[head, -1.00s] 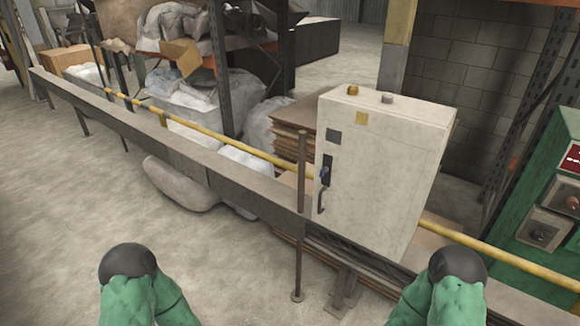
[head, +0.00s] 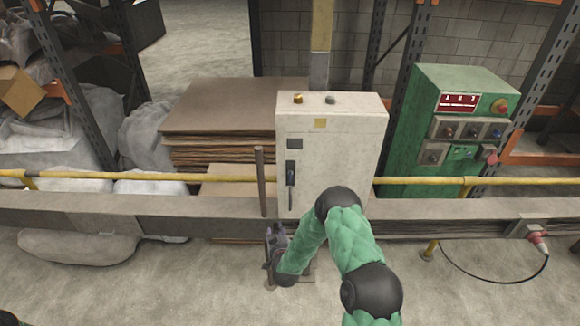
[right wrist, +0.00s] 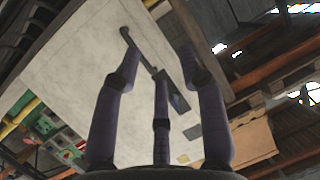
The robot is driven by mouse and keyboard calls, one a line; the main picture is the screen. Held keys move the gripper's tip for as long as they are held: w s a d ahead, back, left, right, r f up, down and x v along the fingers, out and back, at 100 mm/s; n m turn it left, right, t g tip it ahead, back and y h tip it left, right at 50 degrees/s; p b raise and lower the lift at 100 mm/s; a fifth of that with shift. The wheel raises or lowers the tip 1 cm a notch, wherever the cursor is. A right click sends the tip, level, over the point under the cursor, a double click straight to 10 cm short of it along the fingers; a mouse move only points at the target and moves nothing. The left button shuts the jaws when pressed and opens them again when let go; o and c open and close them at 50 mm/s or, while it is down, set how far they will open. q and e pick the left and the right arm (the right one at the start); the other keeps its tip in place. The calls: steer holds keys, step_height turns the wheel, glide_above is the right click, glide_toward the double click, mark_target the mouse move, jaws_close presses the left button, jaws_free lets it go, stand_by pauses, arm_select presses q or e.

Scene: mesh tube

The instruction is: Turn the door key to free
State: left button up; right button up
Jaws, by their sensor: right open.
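The pale cabinet (head: 345,135) faces me behind the rail. Its door carries a dark lock plate (head: 290,170) with a handle below it; the key itself is too small to make out. In the right wrist view the lock plate (right wrist: 178,98) and the dark bar handle (right wrist: 134,46) show beyond the fingers. My right gripper (head: 274,240) is open and empty, in front of the cabinet, lower in the picture than the lock plate and apart from it. It also shows in the right wrist view (right wrist: 160,75), its fingers spread. My left gripper is out of view.
A green control box (head: 420,130) stands to the right, and stacked sheets (head: 215,110) behind left.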

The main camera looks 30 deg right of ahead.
mark_target(290, 177)
steer(key=w+d+r+m+t+h+p, duration=0.1)
steer(key=d+r+h+p, duration=0.1)
steer(key=d+r, duration=0.3)
steer(key=w+d+r+t+h+p, duration=0.1)
steer(key=d+r+h, duration=0.1)
steer(key=r, duration=0.5)
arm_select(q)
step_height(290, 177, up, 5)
arm_select(e)
steer(key=x, duration=1.1)
steer(key=shift+s+d+r, duration=0.1)
steer(key=shift+s+d, duration=0.05)
jaws_close()
